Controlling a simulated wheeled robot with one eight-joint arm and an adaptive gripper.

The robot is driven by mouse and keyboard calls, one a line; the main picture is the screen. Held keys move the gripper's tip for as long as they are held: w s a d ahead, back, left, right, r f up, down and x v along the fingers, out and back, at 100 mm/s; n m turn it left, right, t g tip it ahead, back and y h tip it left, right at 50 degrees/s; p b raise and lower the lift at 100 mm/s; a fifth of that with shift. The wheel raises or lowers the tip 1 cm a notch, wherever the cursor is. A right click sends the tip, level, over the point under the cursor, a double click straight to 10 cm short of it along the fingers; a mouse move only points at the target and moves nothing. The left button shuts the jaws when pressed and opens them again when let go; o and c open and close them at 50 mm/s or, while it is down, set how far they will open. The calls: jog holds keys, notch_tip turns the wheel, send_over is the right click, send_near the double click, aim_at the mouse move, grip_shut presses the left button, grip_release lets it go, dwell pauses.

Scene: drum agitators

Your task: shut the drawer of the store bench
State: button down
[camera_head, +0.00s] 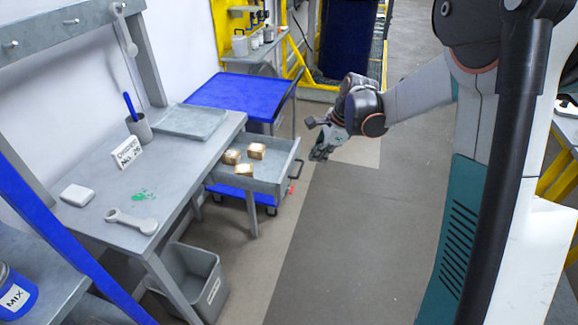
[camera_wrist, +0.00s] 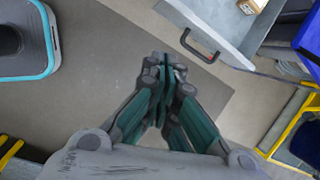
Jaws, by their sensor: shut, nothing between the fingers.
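The grey store bench (camera_head: 100,209) stands at the left in the head view. Its drawer (camera_head: 270,184) is pulled out at the bench's right end, with 3 small boxes (camera_head: 245,170) inside.
A blue-topped cart (camera_head: 235,92) stands behind the drawer. A grey bin (camera_head: 190,280) is on the floor by the bench's front leg. A wrench (camera_head: 132,220), a pen cup (camera_head: 140,128) and a tray (camera_head: 190,121) lie on the bench. Floor to the drawer's right is clear.

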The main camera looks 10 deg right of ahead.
jog(key=w+a+f+m+b, duration=0.2)
jog(key=w+f, duration=0.1)
jog(key=f, duration=0.5)
jog(key=w+a+f+m+y+b, duration=0.1)
jog(key=w+f, duration=0.3)
jog(key=f, duration=0.4)
jog(key=shift+w+a+f+m+g+b, duration=0.3)
jog(key=shift+a+f+m+b, duration=0.15)
jog(key=shift+a+b, duration=0.3)
jog(key=shift+a, duration=0.1)
jog(key=shift+a, duration=0.1)
jog(key=w+a, duration=0.4)
jog(key=a, duration=0.3)
jog(key=w+a, duration=0.4)
jog(key=a, duration=0.4)
jog(key=w+a, duration=0.5)
jog(key=a, duration=0.2)
jog(key=shift+w+a+p, duration=0.1)
jog(key=shift+a+p, duration=0.25)
jog(key=shift+r, duration=0.1)
